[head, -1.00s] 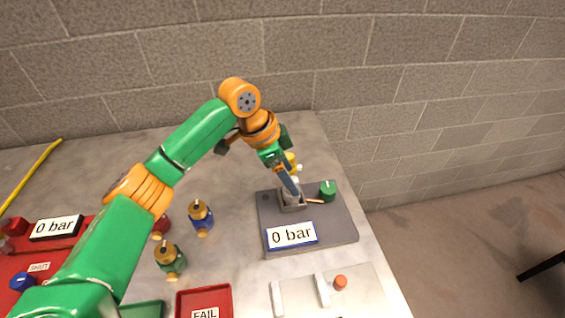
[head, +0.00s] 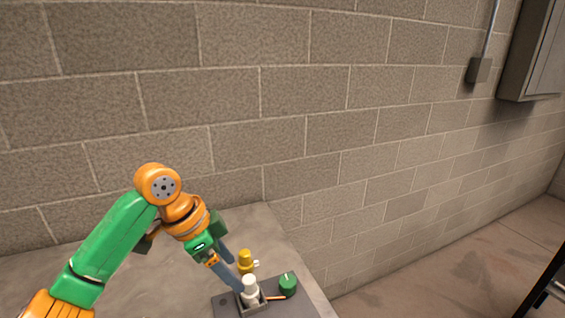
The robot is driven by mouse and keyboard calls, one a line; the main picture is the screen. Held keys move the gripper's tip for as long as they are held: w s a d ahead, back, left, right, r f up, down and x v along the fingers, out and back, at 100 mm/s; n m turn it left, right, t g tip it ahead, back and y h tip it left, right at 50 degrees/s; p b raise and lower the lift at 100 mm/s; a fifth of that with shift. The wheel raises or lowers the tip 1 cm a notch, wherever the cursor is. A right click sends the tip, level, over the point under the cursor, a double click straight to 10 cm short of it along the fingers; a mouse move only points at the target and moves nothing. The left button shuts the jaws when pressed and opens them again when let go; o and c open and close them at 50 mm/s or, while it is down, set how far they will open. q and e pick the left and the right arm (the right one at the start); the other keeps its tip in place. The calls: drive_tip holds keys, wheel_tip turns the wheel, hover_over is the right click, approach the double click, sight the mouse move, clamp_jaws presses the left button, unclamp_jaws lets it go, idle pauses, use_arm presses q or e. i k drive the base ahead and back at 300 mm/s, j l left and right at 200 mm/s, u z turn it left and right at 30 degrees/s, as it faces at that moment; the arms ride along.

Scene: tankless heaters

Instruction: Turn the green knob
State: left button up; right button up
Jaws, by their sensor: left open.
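The green knob (head: 288,284) is round, with a pale mark on its top. It sits at the right of the grey test block, low in the head view. My left gripper (head: 238,274) is open, left of the knob and apart from it. Its grey fingers point down beside a white-topped fitting (head: 249,288) with a yellow part (head: 245,262) behind it. The fitting stands upright in a square socket on the block. I cannot tell whether a finger touches it. My right gripper is out of view.
The grey block (head: 226,304) is cut off by the bottom edge. The bench top (head: 281,240) is bare behind the block. A block wall rises behind it. A grey cabinet (head: 535,50) hangs at upper right.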

sight(287, 282)
drive_tip(key=k+l, duration=0.15)
drive_tip(key=k, duration=0.3)
drive_tip(key=k+l, duration=0.2)
drive_tip(key=k, duration=0.25)
drive_tip(key=k+l, duration=0.15)
drive_tip(key=k, duration=0.3)
